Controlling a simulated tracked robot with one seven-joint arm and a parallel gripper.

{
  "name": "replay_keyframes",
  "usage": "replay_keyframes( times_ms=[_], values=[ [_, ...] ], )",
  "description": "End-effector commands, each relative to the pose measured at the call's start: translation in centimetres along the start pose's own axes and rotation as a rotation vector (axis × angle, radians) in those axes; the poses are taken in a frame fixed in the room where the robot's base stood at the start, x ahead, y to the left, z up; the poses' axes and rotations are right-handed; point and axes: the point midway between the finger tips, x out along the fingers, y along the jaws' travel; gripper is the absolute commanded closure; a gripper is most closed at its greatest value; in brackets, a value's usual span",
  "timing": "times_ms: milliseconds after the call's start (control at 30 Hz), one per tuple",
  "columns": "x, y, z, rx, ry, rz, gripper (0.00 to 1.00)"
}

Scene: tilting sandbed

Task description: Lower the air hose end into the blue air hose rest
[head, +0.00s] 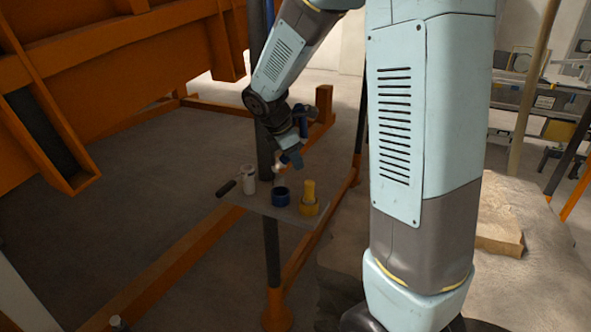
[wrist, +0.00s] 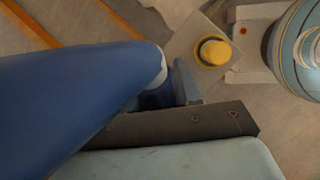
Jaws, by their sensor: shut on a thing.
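The blue air hose rest (head: 280,197) is a short, open-topped blue cup on a small grey shelf (head: 262,205) in the head view. My gripper (head: 287,160) is just above it, pointing down. It is shut on the air hose end, a thick blue piece (wrist: 75,100) with a pale tip that fills the left of the wrist view. In the head view the tip seems to hang above the rest, apart from it. My gripper (wrist: 168,88) also shows in the wrist view, with one finger clear beside the hose end. The hose end hides most of the rest there.
A yellow piece in a yellow holder (head: 309,198) stands right of the rest; it also shows in the wrist view (wrist: 213,51). A white cup (head: 249,180) and a black handle (head: 226,188) are on the left. Orange frame beams (head: 165,265) and a dark post surround the shelf.

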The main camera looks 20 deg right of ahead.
Motion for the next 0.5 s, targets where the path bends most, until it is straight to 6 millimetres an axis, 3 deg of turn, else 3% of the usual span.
replay_keyframes(
  times_ms=[233, 500],
  values=[
    [-0.30, -0.54, -0.20, -0.040, -0.108, -0.002, 1.00],
    [-0.43, -0.86, -0.40, -0.113, -0.375, -0.004, 1.00]
  ],
)
